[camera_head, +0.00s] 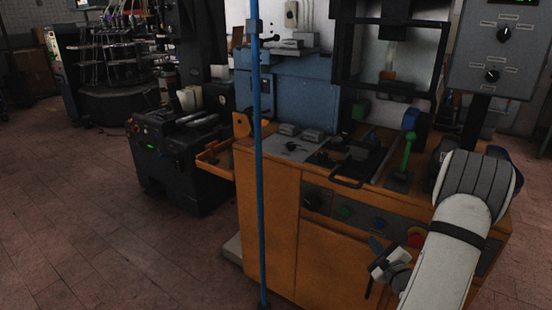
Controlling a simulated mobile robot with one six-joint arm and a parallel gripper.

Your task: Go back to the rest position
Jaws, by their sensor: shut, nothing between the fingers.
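My arm (462,235) comes in at the lower right, white with a dark band, and bends in front of the heel press. My gripper (380,264) is small and partly dark in this view, in front of the orange cabinet (325,245) of the press. It is shut and holds nothing. The fingertips are hard to make out against the cabinet, and I cannot tell how far they are from it. My arm hides the cabinet's right part.
A control box (502,45) hangs at the upper right. A blue upright pole (258,170) stands at the press's left. A dark machine (178,160) is farther left. The floor at lower left is clear.

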